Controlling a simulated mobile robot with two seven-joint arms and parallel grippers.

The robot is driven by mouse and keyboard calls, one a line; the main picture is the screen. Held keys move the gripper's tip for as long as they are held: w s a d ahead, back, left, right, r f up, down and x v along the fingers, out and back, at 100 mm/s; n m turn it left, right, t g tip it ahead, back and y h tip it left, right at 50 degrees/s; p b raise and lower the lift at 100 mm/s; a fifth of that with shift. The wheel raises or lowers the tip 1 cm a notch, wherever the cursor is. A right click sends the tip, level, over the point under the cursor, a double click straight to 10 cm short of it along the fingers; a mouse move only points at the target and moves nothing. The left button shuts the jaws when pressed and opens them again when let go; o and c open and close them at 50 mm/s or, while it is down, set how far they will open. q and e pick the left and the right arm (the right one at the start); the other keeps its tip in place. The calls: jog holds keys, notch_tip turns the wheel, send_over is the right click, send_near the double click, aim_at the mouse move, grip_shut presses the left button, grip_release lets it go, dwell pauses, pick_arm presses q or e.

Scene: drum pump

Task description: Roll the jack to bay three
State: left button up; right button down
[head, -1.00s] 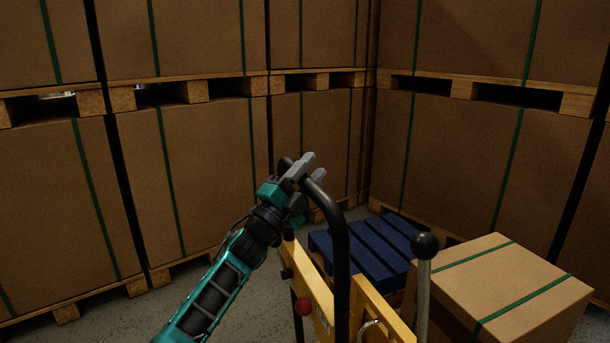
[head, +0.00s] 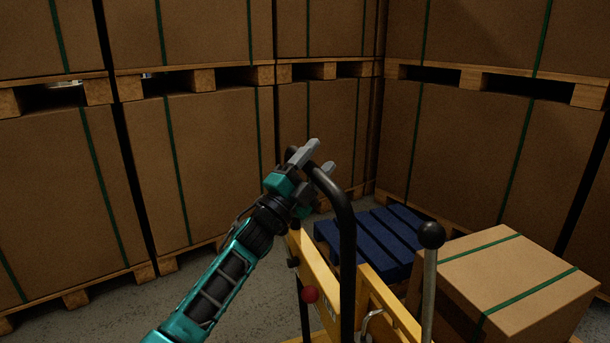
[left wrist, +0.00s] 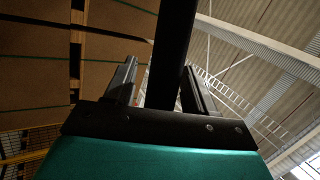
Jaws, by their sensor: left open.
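The jack (head: 318,280) is yellow, at the lower middle of the head view, with a tall bent black handle bar (head: 347,240). A grey lever with a black ball knob (head: 431,235) and a red knob (head: 310,294) show on it. My left gripper (head: 316,158) is at the upper bend of the handle bar, jaws open. In the left wrist view the black bar (left wrist: 174,50) passes between the two fingers of the gripper (left wrist: 160,88), with gaps visible beside it. The jack's lower part is out of frame. No bay three marking is visible. My right gripper is not in view.
A blue slatted pallet (head: 372,240) lies beyond the jack. A strapped carton (head: 510,280) stands right of the lever. Tall stacks of strapped cartons (head: 205,160) on wooden pallets wall off the back and right. Some bare grey floor (head: 255,315) shows at the lower left.

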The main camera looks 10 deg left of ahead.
pick_arm(q)
jog(key=p+v, duration=0.1)
jog(key=v, duration=1.1)
jog(key=shift+s+a+f, duration=0.15)
jog(key=shift+s+a, duration=0.05)
jog(key=shift+s, duration=0.05)
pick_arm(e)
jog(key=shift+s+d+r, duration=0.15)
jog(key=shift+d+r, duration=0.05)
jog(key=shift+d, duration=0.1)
pick_arm(q)
jog(key=shift+f, duration=0.1)
